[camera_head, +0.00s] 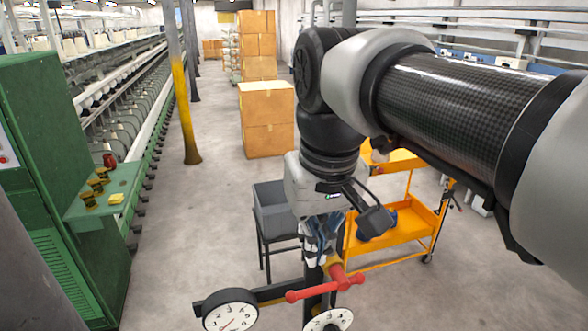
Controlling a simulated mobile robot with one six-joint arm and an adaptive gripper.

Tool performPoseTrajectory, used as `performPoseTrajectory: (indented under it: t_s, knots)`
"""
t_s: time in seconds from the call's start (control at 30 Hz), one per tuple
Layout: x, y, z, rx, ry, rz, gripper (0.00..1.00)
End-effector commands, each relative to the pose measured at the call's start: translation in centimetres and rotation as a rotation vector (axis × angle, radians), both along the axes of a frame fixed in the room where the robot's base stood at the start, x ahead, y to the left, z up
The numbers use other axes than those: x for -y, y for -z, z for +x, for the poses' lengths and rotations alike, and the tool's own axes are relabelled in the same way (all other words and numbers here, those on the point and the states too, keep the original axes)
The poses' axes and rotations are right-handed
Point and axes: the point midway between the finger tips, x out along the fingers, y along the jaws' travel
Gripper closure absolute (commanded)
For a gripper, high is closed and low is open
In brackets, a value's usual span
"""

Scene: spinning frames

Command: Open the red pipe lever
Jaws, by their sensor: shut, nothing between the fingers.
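The red pipe lever (312,291) is at the bottom centre of the head view. Its red bar runs across the picture, lower at the left end and higher at the right, with a red hub (337,272) near the right. My gripper (316,260) points down just above and slightly left of the hub. It is shut and holds nothing. A small gap seems to lie between its fingertips and the bar, but I cannot tell the depth. The lower part of the pipe is cut off by the picture edge.
Two white dial gauges, one at left (230,316) and one below the lever (328,321), sit close by. Green machinery (45,150) lines the left. Open floor lies between.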

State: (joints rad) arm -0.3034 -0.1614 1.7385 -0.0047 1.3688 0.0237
Motion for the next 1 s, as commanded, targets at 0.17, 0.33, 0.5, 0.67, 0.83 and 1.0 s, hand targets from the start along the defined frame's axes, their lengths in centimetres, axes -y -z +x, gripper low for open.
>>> performPoseTrajectory:
  t_s: [0.17,0.33,0.5,0.67,0.83,1.0]
  knots:
    - [-0.2,4.1,0.7,-0.004,0.000,-0.001,1.00]
    - [-0.3,6.9,1.2,-0.003,0.000,-0.001,1.00]
    - [-0.4,8.4,1.6,-0.001,0.000,0.000,1.00]
    - [-0.5,8.8,1.7,0.001,0.000,0.000,1.00]
    - [-0.5,8.8,1.7,0.001,0.000,0.000,1.00]
    - [-0.5,8.8,1.7,0.002,0.000,-0.003,1.00]
